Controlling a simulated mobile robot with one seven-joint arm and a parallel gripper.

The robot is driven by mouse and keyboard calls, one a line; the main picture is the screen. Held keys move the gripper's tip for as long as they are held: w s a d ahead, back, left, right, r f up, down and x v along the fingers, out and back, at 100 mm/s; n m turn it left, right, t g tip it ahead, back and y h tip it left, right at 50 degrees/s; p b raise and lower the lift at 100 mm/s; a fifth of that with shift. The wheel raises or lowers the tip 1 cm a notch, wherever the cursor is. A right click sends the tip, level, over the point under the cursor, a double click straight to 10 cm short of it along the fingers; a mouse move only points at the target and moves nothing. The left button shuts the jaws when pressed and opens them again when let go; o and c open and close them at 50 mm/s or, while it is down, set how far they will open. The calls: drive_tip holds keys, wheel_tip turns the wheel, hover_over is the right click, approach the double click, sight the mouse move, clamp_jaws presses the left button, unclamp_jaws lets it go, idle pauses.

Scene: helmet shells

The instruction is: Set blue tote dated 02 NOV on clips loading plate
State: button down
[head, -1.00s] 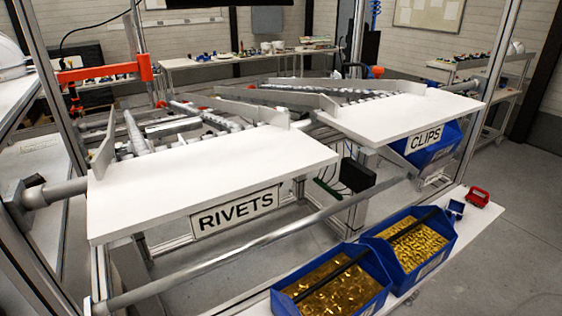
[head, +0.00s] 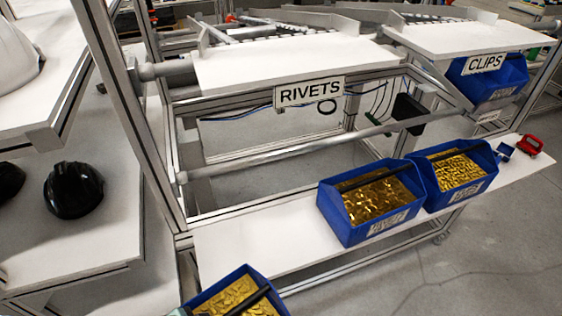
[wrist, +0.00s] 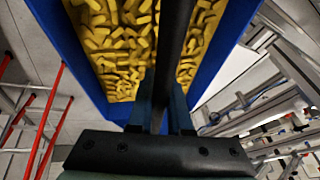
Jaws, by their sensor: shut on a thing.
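My gripper (wrist: 160,110) is shut on the dark bar handle (wrist: 172,40) of a blue tote (wrist: 215,72) filled with yellow-gold pieces. In the head view this held tote (head: 202,297) shows at the bottom edge, partly cut off, in front of the lower shelf. No date is visible on it. The clips loading plate (head: 455,40) is the white plate at upper right, with the CLIPS sign (head: 484,63) on its front edge. The visible part of its top is clear. The held tote is well to the left of and nearer than this plate.
Two more blue totes (head: 345,232) (head: 425,200) stand on the white shelf (head: 250,228), their labels unreadable. The RIVETS plate (head: 290,64) is empty. Another blue tote (head: 500,85) sits under the CLIPS plate. A metal post (head: 125,110) rises at left.

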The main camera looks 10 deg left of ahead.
drive_tip(key=w+d+f+n+y, duration=0.1)
drive_tip(key=w+d+f+n, duration=0.1)
drive_tip(key=d, duration=0.6)
drive_tip(key=w+d+f+n+y, duration=0.2)
drive_tip(key=d+n, duration=0.4)
drive_tip(key=d, duration=0.3)
drive_tip(key=shift+w+f, duration=0.75)
drive_tip(key=shift+w, duration=0.2)
drive_tip(key=shift+a, duration=0.1)
